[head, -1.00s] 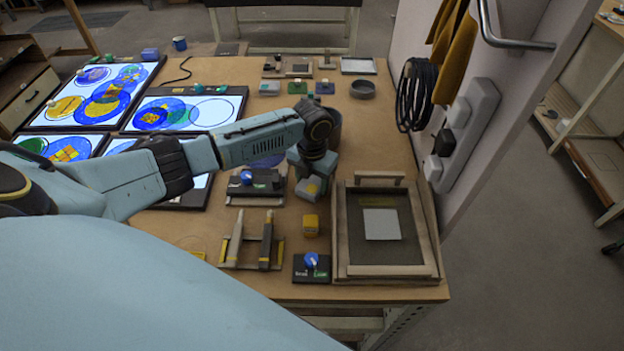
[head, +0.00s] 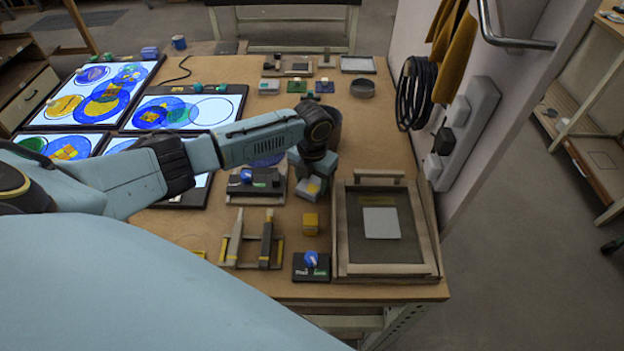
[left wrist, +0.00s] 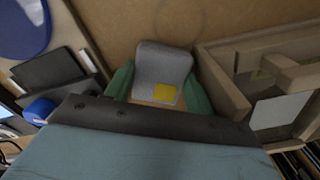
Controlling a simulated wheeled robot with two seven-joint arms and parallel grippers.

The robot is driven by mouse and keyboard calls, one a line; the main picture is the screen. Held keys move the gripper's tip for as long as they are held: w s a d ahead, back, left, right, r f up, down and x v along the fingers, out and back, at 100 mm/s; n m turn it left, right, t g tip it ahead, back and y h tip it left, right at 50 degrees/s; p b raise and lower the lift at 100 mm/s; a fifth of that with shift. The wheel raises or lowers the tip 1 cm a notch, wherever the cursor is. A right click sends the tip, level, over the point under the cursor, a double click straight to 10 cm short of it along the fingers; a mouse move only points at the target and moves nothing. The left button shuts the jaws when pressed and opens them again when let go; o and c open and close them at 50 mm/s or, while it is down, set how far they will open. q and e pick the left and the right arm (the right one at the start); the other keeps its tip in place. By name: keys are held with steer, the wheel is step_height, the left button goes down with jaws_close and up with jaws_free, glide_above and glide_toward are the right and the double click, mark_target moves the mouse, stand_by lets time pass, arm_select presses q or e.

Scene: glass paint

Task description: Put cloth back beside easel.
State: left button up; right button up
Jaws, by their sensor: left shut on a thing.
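A grey block-like folded cloth (left wrist: 165,60) with a yellow patch sits between the green fingers of my left gripper (left wrist: 158,84) in the left wrist view. In the head view the cloth (head: 308,188) shows at the end of my left arm, below the gripper (head: 311,178). The left gripper is shut on it. It is over the table, left of a wooden frame (head: 344,262) with a pale square panel, probably the easel. Whether the cloth touches the table is unclear. My right gripper is not in view.
Another blue-knob unit (head: 245,190) is to the left. Lit panels (head: 190,112) fill the left. A wall with a cable coil (head: 416,95) bounds the right.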

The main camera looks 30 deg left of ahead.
arm_select(q)
steer(key=shift+f, duration=0.25)
stand_by(0.6)
steer(key=o, duration=0.9)
steer(key=shift+o, duration=0.2)
